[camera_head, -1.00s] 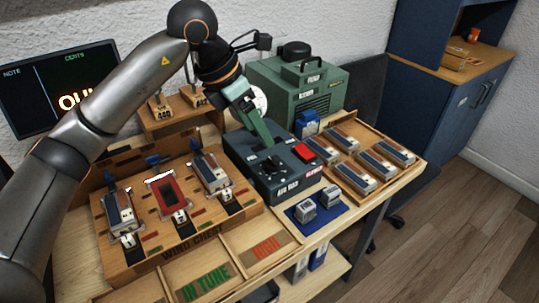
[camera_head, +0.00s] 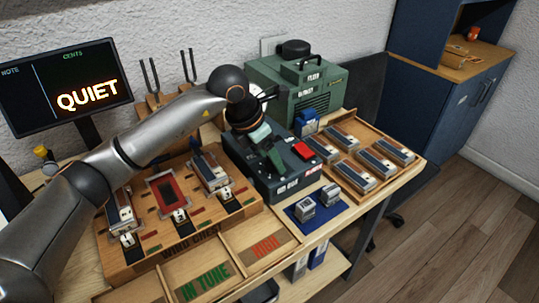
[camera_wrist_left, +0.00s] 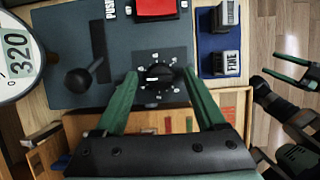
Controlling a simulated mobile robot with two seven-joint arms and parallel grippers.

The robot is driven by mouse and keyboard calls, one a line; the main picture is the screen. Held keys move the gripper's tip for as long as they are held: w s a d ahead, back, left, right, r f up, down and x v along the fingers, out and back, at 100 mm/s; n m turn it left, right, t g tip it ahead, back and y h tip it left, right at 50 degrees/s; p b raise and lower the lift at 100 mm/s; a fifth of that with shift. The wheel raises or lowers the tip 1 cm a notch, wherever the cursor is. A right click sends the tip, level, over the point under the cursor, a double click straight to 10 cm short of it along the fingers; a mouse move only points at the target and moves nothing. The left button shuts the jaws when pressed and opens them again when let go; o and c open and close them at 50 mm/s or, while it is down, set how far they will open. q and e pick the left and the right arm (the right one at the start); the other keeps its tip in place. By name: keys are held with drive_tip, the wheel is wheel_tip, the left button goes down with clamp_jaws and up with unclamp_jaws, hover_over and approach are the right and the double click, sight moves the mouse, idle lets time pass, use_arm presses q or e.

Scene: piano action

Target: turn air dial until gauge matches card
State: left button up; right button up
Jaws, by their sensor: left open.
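The air dial (camera_wrist_left: 158,75) is a small black knob with white marks around it on the dark control box (camera_wrist_left: 65,95). My left gripper (camera_wrist_left: 162,77) is open, with its green fingers on either side of the dial; I cannot tell whether they touch it. In the head view my left gripper (camera_head: 272,156) is over the box and hides the dial. A round white gauge face (camera_wrist_left: 17,62) reading "320" is at the left of the wrist view, only partly in frame. I cannot make out the card. My right gripper (camera_wrist_left: 284,70) shows at the right of the wrist view, fingers apart and empty.
A black ball-topped lever (camera_wrist_left: 80,80) and a red button (camera_head: 302,151) are on the same box. The wind chest (camera_head: 165,250) lies in front left, a green blower (camera_head: 300,88) behind, a tray of blocks (camera_head: 412,167) to the right. The screen (camera_head: 62,88) reads "QUIET".

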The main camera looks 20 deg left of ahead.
use_arm(q)
clamp_jaws()
idle(0.7)
